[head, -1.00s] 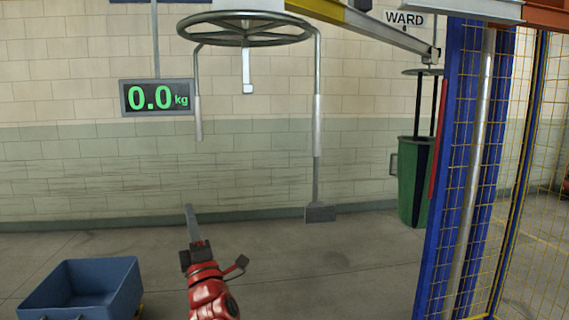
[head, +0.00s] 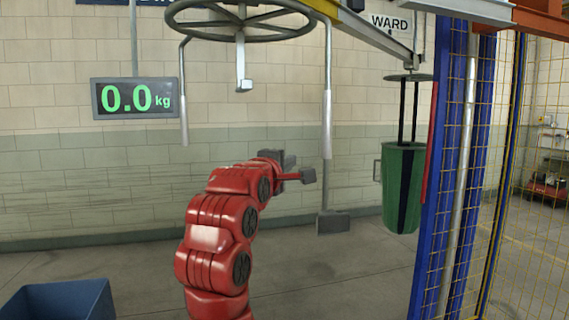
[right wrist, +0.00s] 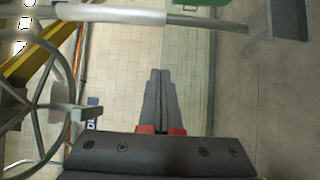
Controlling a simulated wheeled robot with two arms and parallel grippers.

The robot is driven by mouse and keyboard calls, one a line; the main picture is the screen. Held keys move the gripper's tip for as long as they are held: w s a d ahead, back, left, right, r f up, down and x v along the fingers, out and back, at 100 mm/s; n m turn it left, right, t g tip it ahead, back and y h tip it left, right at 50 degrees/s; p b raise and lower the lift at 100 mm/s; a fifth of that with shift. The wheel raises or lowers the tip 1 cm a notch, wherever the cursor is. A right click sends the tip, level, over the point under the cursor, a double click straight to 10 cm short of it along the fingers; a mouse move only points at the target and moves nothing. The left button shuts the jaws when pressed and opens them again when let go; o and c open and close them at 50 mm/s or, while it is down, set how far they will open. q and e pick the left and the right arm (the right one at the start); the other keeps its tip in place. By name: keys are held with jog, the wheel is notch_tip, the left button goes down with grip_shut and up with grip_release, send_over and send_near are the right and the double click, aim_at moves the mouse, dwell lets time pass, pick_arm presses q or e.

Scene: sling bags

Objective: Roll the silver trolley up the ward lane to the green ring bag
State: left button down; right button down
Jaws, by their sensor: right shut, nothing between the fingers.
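A silver hanging piece (head: 241,62) with a small foot, which looks like the trolley, hangs inside the grey ring frame under the overhead rail. It also shows in the right wrist view (right wrist: 92,112). The green bag (head: 404,187) hangs by dark straps from a ring (head: 408,77) under the WARD sign, to the right. My right gripper (head: 287,159) is raised between the frame's two side bars, below and right of the silver piece, apart from it in the picture. Its fingers (right wrist: 160,75) are shut and empty. My left gripper is not in view.
The yellow and grey rail (head: 370,30) runs towards the WARD sign (head: 391,22). The frame's right bar (head: 327,110) ends in a grey block (head: 333,222). A blue post (head: 452,190) with yellow mesh stands right. A blue bin (head: 60,300) is at lower left.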

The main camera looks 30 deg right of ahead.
jog(key=d+p, duration=0.1)
jog(key=d, duration=0.6)
jog(key=shift+w, duration=0.45)
